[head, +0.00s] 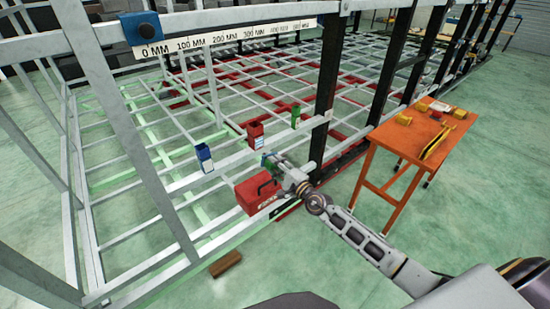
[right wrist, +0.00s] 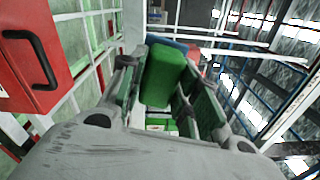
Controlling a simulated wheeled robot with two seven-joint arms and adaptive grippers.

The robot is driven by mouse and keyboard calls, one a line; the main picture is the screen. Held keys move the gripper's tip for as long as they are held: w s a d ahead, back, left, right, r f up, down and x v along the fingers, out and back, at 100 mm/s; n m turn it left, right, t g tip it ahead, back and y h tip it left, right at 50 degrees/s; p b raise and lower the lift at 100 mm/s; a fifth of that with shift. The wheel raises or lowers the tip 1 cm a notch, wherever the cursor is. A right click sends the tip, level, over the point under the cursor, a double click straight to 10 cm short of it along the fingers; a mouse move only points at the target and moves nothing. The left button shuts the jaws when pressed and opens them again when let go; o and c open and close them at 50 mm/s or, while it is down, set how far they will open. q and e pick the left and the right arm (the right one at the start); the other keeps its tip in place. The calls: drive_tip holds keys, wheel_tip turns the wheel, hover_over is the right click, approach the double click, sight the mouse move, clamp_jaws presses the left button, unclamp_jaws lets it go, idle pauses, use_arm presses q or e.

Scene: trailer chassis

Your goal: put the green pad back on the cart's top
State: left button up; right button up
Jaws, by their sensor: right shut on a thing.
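My right gripper (head: 271,163) is beside the frame rail, above the red toolbox. In the right wrist view its two fingers (right wrist: 166,95) are closed around a bright green block-like pad (right wrist: 166,73). In the head view the pad is small and partly hidden by the gripper. The orange cart (head: 384,138) stands to the right of the gripper, apart from it, with its flat top carrying several yellow items. My left gripper is not in view.
A blue block (head: 204,158), a red block (head: 255,134) and a green block (head: 295,116) sit along the frame rail. The red toolbox (head: 254,196) is under my gripper. A brown block (head: 225,264) lies on the floor. A dark post (head: 326,90) stands between frame and cart.

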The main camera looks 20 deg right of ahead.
drive_tip(key=s+f+m+h, duration=0.1)
drive_tip(key=s+f+h, duration=0.2)
drive_tip(key=s, duration=0.5)
drive_tip(key=s+a+f+m+t+h, duration=0.1)
drive_tip(key=s+f+m+h, duration=0.1)
drive_tip(key=s, duration=0.6)
drive_tip(key=shift+f+m+h, duration=0.3)
drive_tip(key=shift+f+h, duration=0.2)
drive_tip(key=shift+s, duration=0.1)
